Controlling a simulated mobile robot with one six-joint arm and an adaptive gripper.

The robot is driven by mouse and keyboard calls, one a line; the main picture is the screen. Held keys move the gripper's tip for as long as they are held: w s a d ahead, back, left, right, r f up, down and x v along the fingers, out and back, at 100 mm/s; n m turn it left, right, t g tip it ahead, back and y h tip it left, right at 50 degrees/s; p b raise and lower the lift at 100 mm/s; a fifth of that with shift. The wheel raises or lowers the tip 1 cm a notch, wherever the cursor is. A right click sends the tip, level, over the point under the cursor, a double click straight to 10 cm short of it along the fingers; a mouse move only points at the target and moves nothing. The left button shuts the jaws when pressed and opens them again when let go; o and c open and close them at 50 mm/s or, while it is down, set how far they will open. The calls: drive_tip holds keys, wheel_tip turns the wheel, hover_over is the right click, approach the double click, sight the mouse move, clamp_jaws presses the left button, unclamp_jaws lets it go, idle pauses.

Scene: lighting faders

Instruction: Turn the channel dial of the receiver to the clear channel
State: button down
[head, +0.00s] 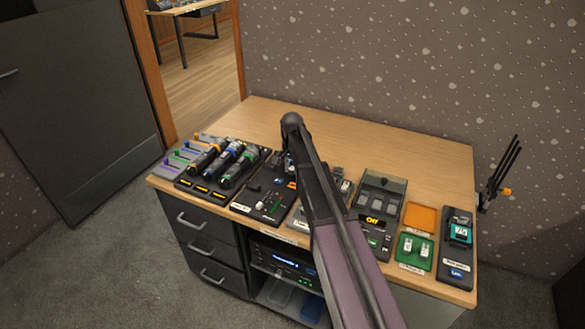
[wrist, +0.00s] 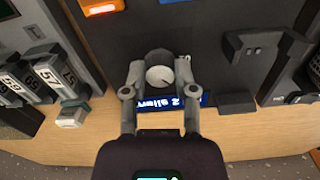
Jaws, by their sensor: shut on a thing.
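The dial (wrist: 159,77) is a round knob with a dark body and a pale face, in the middle of the wrist view. My gripper (wrist: 160,84) is shut on it, one finger on each side. The dial sits on a dark receiver panel (wrist: 205,50). A lit blue display (wrist: 187,101) with white text lies just below the dial. The text is upside down and partly covered by a finger, so I cannot read it surely.
An orange lit button (wrist: 102,7) lies above left of the dial. Black hooked parts (wrist: 250,50) stand to the right, numbered blocks (wrist: 45,78) to the left. On the wooden desk (head: 262,118), several devices line the front; the back is clear.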

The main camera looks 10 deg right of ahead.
drive_tip(key=shift+s+m, duration=0.1)
drive_tip(key=shift+m, duration=0.8)
drive_tip(key=shift+d, duration=0.1)
drive_tip(key=shift+c, duration=2)
unclamp_jaws()
drive_tip(key=shift+n, duration=0.3)
